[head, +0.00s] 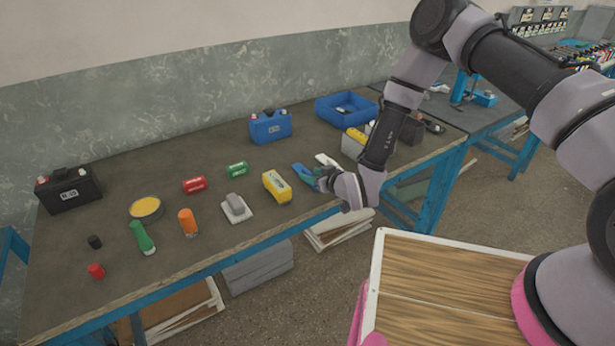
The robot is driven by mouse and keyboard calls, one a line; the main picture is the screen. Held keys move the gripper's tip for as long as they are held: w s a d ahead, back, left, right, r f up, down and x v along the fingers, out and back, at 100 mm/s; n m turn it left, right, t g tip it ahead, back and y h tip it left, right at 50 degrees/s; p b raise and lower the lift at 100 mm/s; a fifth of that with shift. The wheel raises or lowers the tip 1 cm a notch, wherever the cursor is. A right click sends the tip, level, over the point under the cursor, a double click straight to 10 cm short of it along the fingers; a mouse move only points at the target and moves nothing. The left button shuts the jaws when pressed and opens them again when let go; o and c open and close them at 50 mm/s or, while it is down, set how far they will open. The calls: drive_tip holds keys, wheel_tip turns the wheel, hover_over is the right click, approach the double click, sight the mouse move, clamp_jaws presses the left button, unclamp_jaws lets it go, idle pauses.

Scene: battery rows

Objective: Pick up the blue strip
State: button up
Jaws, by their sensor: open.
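The blue strip (303,173) lies on the workbench, right of a yellow pack, and looks flat and narrow. My gripper (319,175) is low over the bench at the strip's right end, with its jaws open. The gripper's body covers part of that area, so I cannot tell whether a finger touches the strip.
A yellow pack (277,186) stands close on the left and a white item (326,160) lies just behind. The bench's front edge is near.

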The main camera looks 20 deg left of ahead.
drive_tip(key=shift+w+a+f, duration=0.2)
drive_tip(key=shift+w+a, duration=0.05)
drive_tip(key=shift+a, duration=0.1)
drive_tip(key=shift+c, duration=0.3)
clamp_jaws()
drive_tip(key=shift+r, duration=0.1)
